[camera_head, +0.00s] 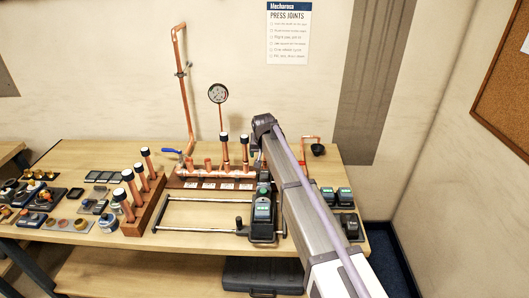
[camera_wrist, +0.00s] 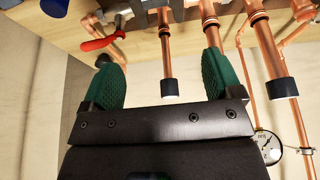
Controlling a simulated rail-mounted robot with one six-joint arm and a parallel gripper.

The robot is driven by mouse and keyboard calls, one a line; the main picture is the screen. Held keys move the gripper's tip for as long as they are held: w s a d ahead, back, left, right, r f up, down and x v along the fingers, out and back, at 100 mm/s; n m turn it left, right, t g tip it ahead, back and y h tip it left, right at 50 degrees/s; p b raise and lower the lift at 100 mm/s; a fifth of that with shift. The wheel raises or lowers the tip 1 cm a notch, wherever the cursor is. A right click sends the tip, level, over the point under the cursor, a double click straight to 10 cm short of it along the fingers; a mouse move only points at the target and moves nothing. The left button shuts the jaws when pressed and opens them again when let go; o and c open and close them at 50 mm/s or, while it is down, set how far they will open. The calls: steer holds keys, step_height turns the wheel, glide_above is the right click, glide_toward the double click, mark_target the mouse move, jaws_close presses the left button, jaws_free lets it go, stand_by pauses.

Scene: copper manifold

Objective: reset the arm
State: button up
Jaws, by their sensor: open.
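My gripper (camera_wrist: 163,78) shows in the wrist view as two green ribbed fingers on a dark bracket, spread wide apart and empty. A copper pipe with a black cap (camera_wrist: 168,88) shows in the gap between the fingers, clear of both. Another copper pipe (camera_wrist: 211,32) passes behind the right finger, its end hidden. My arm (camera_head: 310,215) reaches in the head view from the lower right to above the manifold. My gripper itself is hidden behind the arm there.
The copper manifold (camera_head: 215,172) carries capped uprights close to my arm. A pressure gauge (camera_head: 218,93) and tall pipe (camera_head: 183,90) stand behind it. A rack of capped pipes (camera_head: 145,205) and a press tool (camera_head: 262,212) stand in front. A red handle (camera_wrist: 98,43) is near the left finger.

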steer(key=shift+s+d+f, duration=0.1)
steer(key=shift+s, duration=0.15)
steer(key=s+d+f+g+b, duration=0.1)
steer(key=s+d+f+b, duration=0.2)
steer(key=s+d, duration=0.5)
steer(key=s+d+f+g+b, duration=0.2)
steer(key=s+d, duration=0.6)
steer(key=s, duration=0.9)
steer(key=s+d+f+g+b, duration=0.1)
steer(key=s+d+f+b, duration=0.2)
steer(key=s, duration=1)
steer(key=d+f, duration=0.2)
steer(key=d, duration=0.3)
steer(key=shift+m+g+b, duration=0.3)
steer(key=shift+b, duration=0.1)
